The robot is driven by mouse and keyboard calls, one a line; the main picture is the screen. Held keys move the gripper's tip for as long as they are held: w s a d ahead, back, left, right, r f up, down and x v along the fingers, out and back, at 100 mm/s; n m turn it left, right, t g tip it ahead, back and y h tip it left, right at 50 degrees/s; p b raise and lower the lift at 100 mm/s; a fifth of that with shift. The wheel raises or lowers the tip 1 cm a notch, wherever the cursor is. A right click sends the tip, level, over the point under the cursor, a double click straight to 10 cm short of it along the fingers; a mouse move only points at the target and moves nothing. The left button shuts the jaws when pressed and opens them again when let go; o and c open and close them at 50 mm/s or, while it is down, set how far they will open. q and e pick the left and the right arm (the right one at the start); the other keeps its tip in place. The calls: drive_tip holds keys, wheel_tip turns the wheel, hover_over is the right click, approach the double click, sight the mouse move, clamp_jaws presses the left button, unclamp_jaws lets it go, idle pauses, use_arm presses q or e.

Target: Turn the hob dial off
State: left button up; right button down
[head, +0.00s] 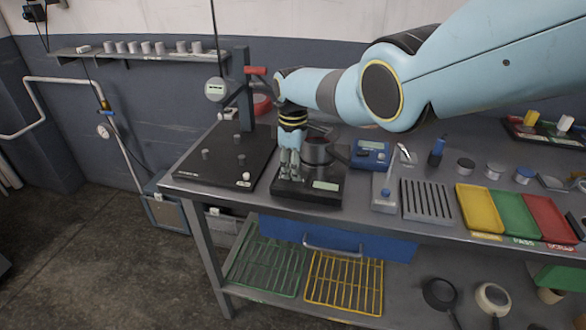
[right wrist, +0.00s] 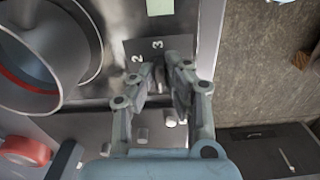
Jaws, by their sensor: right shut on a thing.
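The hob (head: 310,190) is a dark box at the front of the workbench, with a pot (head: 318,150) on it. My right gripper (head: 289,172) points down at the hob's left front part, beside the pot. In the right wrist view its fingers (right wrist: 165,72) are closed together over the dark dial plate (right wrist: 135,52), where the marks 2 and 3 show. The fingers are shut on the hob dial, which they mostly hide, so its pointer setting cannot be read. The pot (right wrist: 45,50) stands at the left in that view. My left gripper is not in view.
A black stand base (head: 215,165) with small pegs lies left of the hob. A blue meter (head: 370,153), a slotted block (head: 426,201) and yellow (head: 480,208), green and red trays lie to the right. The bench's front edge is close to the hob.

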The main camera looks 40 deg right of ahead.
drive_tip(key=shift+n, duration=0.4)
drive_tip(key=c, duration=1.4)
unclamp_jaws()
wheel_tip(320, 180, up, 12)
drive_tip(key=shift+f, duration=0.1)
